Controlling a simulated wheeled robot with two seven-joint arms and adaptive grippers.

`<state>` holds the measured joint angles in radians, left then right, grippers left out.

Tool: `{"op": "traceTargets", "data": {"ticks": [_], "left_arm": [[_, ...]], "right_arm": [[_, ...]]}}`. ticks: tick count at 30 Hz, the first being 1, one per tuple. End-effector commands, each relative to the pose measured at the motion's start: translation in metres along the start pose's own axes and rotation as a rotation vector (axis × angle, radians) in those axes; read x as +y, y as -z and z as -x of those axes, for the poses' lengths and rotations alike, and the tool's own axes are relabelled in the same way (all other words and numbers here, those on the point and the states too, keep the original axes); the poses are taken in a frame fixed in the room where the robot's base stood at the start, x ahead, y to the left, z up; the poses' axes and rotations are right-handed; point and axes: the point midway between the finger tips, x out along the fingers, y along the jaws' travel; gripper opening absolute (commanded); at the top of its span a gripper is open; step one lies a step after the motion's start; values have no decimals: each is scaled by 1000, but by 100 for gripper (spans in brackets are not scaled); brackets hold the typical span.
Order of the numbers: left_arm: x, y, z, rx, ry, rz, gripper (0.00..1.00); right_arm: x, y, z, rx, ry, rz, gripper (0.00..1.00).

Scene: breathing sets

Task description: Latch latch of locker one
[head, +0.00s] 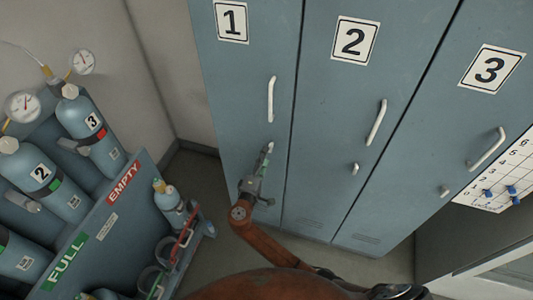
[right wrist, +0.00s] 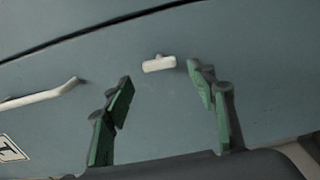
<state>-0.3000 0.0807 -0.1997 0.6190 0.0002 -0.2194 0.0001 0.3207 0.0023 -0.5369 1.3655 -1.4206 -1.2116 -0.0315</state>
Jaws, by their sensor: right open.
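Locker one is the blue-grey door (head: 236,75) marked 1, and it looks shut. Its small white latch (head: 270,146) sits below the long white handle (head: 271,98), and my gripper partly covers it in the head view. My right gripper (head: 265,162) is in front of the door just below the latch. In the right wrist view, the green-padded fingers (right wrist: 160,78) are spread apart and empty. The latch (right wrist: 159,64) shows between and just beyond the fingertips, lying crosswise; I cannot tell whether anything touches. My left gripper is not in view.
Lockers two (head: 335,110) and three (head: 440,120) stand to the right, with their own handles and latches. A cylinder rack (head: 110,215) with EMPTY and FULL labels stands at the left. A whiteboard (head: 505,170) hangs at the far right. Some floor shows between rack and lockers.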

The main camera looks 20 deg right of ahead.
Motion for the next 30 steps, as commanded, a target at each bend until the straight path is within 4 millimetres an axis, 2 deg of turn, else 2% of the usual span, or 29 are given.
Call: {"op": "traceTargets", "data": {"ticks": [1, 6, 12, 18, 30], "left_arm": [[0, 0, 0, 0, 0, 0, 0], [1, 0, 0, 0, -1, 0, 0], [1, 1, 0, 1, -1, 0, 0], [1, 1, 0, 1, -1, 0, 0], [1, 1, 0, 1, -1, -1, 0]], "right_arm": [[-2, 0, 12, 1, 4, -1, 52], [-1, 0, 47, 2, 2, -1, 52], [0, 1, 75, 2, 1, 0, 52], [1, 0, 83, 0, -1, 0, 52], [0, 0, 83, 0, -1, 0, 52]]}}
